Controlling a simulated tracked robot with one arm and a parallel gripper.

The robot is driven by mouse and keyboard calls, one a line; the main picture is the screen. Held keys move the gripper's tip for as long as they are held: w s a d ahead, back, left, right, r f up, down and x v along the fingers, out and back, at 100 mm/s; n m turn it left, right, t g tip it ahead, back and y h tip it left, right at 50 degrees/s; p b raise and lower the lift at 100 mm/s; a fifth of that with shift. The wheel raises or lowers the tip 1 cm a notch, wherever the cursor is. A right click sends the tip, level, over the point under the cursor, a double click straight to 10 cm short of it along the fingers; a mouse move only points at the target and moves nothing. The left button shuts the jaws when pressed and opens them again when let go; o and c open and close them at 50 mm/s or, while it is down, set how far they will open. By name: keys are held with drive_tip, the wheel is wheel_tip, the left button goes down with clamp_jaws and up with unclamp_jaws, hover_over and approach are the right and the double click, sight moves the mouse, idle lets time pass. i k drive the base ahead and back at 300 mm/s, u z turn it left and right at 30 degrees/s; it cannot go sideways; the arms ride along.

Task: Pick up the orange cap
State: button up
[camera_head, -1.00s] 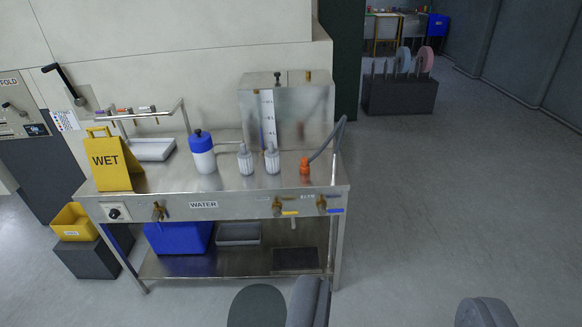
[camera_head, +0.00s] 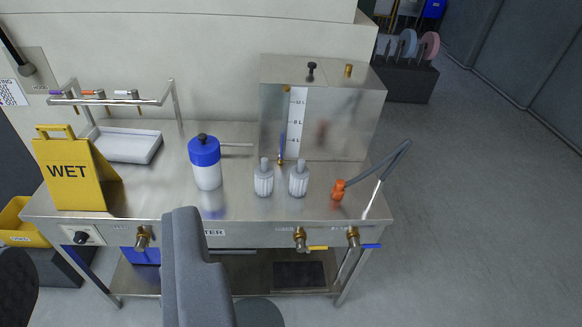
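The small orange cap (camera_head: 338,190) is at the right front of the steel bench top (camera_head: 230,204). It sits at the lower end of a grey hose (camera_head: 374,166); I cannot tell whether the two are joined. My gripper's fingertips do not show. Grey rounded parts that look like my own arm rise at the lower left and cover part of the bench front. They are apart from the orange cap in the picture.
Two grey-white bottles (camera_head: 264,180) and a blue-capped bottle (camera_head: 206,165) stand left of the cap. A steel tank (camera_head: 340,125) stands behind. A yellow WET sign (camera_head: 70,172) is at the left. Valves (camera_head: 301,240) line the front edge. Floor at right is clear.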

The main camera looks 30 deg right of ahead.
sight(337, 191)
drive_tip(key=z, duration=0.3)
drive_tip(key=i, duration=1.45)
drive_tip(key=z, duration=0.8)
drive_tip(key=k, duration=0.85)
drive_tip(key=z, duration=0.15)
drive_tip(key=i, duration=0.9)
drive_tip(key=u, duration=0.1)
